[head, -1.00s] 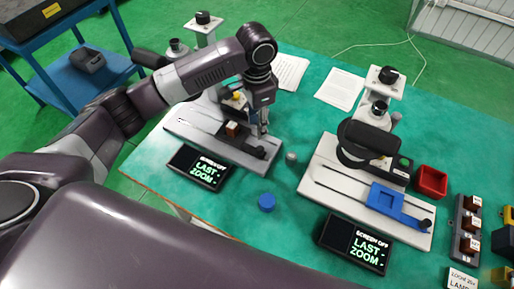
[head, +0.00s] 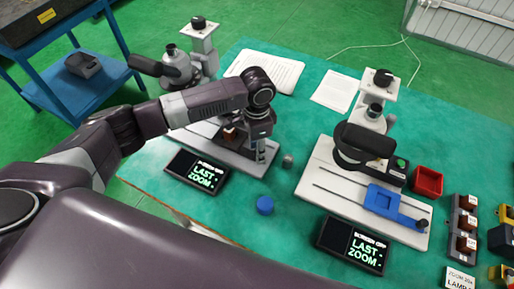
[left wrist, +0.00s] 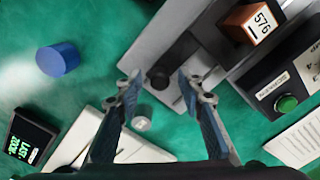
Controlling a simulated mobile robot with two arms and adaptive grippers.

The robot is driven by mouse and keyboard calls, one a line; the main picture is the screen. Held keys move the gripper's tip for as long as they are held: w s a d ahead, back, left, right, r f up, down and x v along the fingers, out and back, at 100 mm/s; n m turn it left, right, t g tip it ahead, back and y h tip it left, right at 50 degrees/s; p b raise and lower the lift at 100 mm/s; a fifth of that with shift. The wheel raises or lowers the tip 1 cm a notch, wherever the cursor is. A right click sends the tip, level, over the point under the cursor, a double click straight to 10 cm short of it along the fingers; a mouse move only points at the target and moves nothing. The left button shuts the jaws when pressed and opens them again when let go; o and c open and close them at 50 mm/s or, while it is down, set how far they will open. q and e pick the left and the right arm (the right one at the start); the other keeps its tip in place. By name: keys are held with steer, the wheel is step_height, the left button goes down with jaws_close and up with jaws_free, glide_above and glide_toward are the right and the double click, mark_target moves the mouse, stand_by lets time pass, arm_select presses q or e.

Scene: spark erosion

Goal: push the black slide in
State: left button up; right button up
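The black slide (left wrist: 182,50) with its round black knob (left wrist: 160,77) lies on the pale base of the left microscope (head: 208,137). A brown block marked 576 (left wrist: 252,22) sits near the slide's far end; it also shows in the head view (head: 229,133). My left gripper (left wrist: 158,88) is open, its fingers pointing down on either side of the knob in the left wrist view. I cannot tell whether they touch it. In the head view the left gripper (head: 263,152) hides the knob and most of the slide. My right gripper is not in view.
A display (head: 197,171) lies in front of the left base. The right microscope (head: 365,150), with a blue slide (head: 383,199), stands to the right, beside a red tray (head: 427,182).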

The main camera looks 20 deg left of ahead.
mark_target(226, 142)
arm_select(q)
jaws_close()
steer(key=shift+a, duration=0.1)
steer(key=a+p, duration=0.1)
steer(key=a, duration=0.2)
steer(key=w+a+p, duration=0.1)
steer(key=a, duration=0.3)
steer(key=a+p, duration=0.1)
steer(key=a, duration=0.2)
steer(key=shift+w+a, duration=0.3)
steer(key=shift+a, duration=0.4)
jaws_free()
steer(key=shift+d, duration=0.1)
